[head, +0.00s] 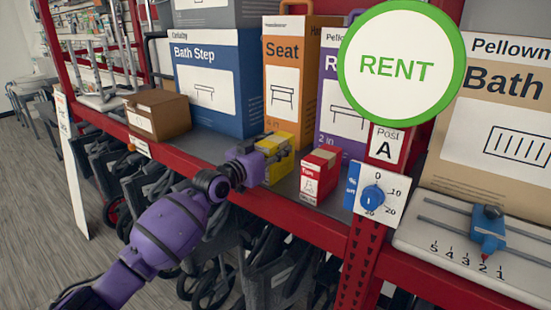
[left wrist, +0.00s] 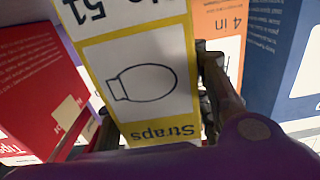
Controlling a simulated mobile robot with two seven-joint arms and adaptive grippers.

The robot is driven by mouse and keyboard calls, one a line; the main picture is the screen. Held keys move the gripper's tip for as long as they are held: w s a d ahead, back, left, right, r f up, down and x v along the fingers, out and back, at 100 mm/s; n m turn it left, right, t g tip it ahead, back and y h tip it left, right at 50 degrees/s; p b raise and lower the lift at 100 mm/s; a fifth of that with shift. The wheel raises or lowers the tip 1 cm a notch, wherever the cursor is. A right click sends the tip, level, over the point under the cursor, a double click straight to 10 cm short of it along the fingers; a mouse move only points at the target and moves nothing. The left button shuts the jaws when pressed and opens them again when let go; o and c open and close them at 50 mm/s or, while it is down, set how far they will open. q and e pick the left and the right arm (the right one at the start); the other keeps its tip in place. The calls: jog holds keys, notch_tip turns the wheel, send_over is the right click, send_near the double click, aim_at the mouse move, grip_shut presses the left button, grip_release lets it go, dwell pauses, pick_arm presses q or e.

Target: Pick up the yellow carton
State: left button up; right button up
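The yellow carton (head: 275,158) is at the front of the shelf, between the orange Seat box and the red carton. In the left wrist view the yellow carton (left wrist: 143,84) fills the middle, with an upside-down white label reading "Straps" and a loop drawing. My left gripper (head: 262,152) is at the carton, coming from the left. In the left wrist view one dark finger lies close along the carton's right side and part of the other shows at its lower left. Whether they press on it is not clear. My right gripper is not in view.
The red carton (head: 319,178) stands close to the right of the yellow one. Behind are the orange Seat box (head: 285,85) and a purple box (head: 333,110). A brown carton (head: 157,114) is to the left. A dial (head: 372,198) sits on the red post.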

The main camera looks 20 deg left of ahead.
pick_arm(q)
jog(key=shift+r, duration=0.1)
jog(key=c, duration=0.4)
